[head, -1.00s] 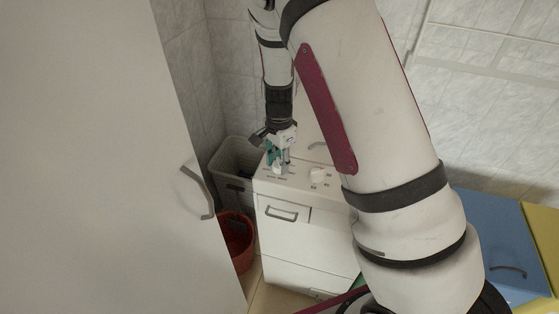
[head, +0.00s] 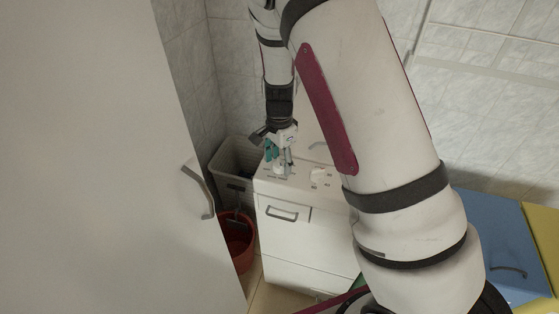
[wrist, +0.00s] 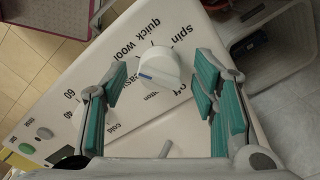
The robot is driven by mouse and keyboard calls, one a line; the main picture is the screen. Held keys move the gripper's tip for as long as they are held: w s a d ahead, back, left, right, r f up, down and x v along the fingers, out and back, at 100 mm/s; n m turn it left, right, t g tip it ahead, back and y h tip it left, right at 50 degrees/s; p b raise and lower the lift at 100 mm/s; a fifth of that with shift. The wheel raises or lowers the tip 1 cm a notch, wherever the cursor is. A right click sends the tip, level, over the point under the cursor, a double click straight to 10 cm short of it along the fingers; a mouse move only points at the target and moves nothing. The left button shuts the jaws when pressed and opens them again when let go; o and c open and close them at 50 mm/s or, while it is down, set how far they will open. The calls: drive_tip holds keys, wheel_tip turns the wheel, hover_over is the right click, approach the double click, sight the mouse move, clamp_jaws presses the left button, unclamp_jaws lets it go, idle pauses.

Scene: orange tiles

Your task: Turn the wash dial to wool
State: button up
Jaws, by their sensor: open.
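The wash dial (wrist: 160,66) is a round white knob with a blue mark on its edge, on the washing machine's white panel. Labels around it include spin, quick, wool and easy. The blue mark points to the lower left, on the side of the easy and cotton labels; I cannot tell exactly which. My gripper (wrist: 161,78) is open, with teal-padded fingers on either side of the dial and gaps showing between pads and dial. In the head view my gripper (head: 279,167) hangs over the left part of the panel and hides the dial.
The washing machine (head: 310,240) stands in the corner. A second dial (head: 319,174) sits right of my gripper on its panel. A grey basket (head: 233,160) and a red bucket (head: 237,238) stand at left, beside a large white door. A blue cabinet (head: 485,235) is at right.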

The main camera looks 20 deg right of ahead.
sight(280, 161)
wheel_tip(280, 161, up, 12)
idle(0.4)
idle(0.4)
